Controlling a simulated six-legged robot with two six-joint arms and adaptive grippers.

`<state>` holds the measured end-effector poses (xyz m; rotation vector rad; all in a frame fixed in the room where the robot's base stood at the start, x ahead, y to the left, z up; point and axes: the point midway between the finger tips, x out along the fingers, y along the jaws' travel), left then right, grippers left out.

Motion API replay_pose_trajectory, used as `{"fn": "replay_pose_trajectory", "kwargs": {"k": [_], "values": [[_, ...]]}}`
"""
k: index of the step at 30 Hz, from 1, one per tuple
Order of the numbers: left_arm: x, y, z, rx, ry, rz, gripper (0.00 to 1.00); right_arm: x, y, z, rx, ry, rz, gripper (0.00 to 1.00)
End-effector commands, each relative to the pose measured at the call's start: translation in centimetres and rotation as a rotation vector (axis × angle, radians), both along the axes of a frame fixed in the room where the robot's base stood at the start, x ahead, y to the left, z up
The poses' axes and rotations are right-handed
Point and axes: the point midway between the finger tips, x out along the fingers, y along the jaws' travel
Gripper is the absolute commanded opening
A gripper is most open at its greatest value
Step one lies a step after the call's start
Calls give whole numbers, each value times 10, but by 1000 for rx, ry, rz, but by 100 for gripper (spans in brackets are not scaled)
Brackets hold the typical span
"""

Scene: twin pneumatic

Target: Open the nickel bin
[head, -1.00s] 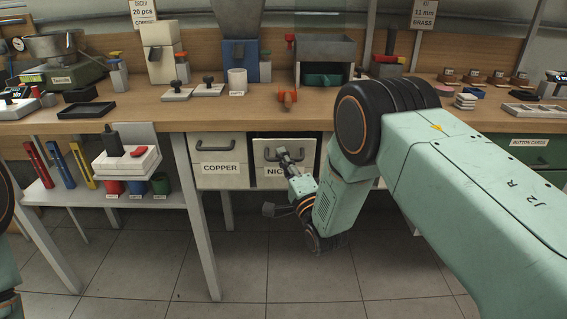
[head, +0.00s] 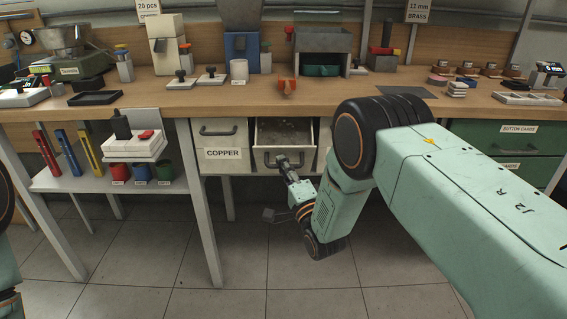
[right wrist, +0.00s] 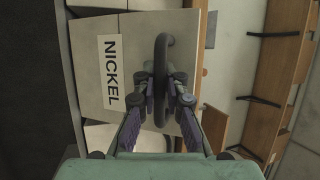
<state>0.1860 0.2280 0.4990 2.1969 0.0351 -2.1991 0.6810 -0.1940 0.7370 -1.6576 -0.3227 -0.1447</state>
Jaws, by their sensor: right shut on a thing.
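The nickel bin (head: 285,136) is a pale drawer under the bench, pulled out so that its inside shows in the head view. Some small dark bits seem to lie on its floor. Its label reads NICKEL in the right wrist view, where the bin front (right wrist: 133,55) and its dark bar handle (right wrist: 160,80) fill the middle. My right gripper (head: 284,162) is at the handle; in the wrist view its fingers (right wrist: 161,88) are shut on the handle from both sides. In the head view the gripper and arm hide the label. My left gripper is not in view.
The closed copper bin (head: 221,143) is just left of the nickel bin. A bench leg (head: 205,215) stands to the left, beside a low shelf (head: 100,178) with coloured cups. The worktop (head: 220,97) above carries several devices. Open tiled floor lies below the bins.

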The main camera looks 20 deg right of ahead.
Motion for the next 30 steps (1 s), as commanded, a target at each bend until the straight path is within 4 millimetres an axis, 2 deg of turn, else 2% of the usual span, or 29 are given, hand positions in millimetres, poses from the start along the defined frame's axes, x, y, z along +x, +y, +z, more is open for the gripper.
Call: {"fn": "replay_pose_trajectory", "kwargs": {"k": [21,22,25,30], "values": [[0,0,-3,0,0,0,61,-1,0,-7,1,-4,1,0],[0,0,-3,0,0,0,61,-1,0,-7,1,-4,1,10],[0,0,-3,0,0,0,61,-1,1,-7,0,-4,0,19],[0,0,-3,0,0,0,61,-1,1,-7,0,-4,0,21]]}}
